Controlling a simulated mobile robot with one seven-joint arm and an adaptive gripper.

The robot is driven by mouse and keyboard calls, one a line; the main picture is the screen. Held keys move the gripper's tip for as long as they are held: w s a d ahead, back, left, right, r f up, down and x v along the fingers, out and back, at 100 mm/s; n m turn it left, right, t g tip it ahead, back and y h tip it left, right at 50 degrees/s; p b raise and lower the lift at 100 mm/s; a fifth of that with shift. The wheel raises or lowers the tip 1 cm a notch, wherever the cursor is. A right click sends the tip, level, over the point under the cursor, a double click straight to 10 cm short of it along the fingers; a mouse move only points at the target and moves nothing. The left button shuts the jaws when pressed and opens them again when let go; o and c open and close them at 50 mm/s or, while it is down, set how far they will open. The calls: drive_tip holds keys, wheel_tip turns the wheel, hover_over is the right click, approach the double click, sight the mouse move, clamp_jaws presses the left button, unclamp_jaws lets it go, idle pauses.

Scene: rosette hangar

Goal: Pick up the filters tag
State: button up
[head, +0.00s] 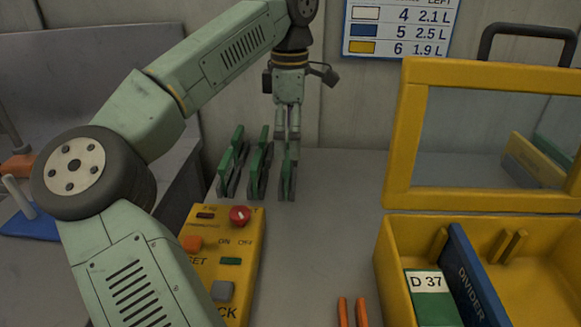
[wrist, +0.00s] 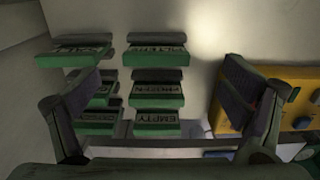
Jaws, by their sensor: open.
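Several green tags with dark label faces stand in rows in the wrist view. The filters tag (wrist: 157,55) is the upper one of the right column, its lettering faint but seeming to read FILTERS. Below it are a tag that may read FROZEN (wrist: 157,90) and the EMPTY tag (wrist: 156,120). My gripper (wrist: 162,88) is open and empty, its fingers wide apart on either side of the tags. In the head view my gripper (head: 287,138) points down over the green tags (head: 288,172); their lettering cannot be read there.
A yellow control box (head: 226,265) with a red button stands in front of the tags. A yellow case (head: 392,262) with its lid up stands at right, holding a blue divider (head: 467,275) and a D 37 card (head: 428,284). Grey counter between is mostly clear.

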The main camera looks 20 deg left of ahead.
sight(287, 160)
wheel_tip(287, 160, down, 2)
drive_tip(key=shift+s+f, duration=0.1)
drive_tip(key=shift+f, duration=0.05)
drive_tip(key=shift+w+a+f+p, duration=0.15)
drive_tip(key=shift+f+p, duration=0.2)
drive_tip(key=shift+f, duration=1.05)
drive_tip(key=shift+w+a+f+p, duration=0.15)
drive_tip(key=shift+f+p, duration=0.2)
drive_tip(key=shift+f, duration=1.05)
drive_tip(key=c, duration=1.1)
drive_tip(key=shift+r, duration=0.1)
drive_tip(key=shift+c, duration=0.2)
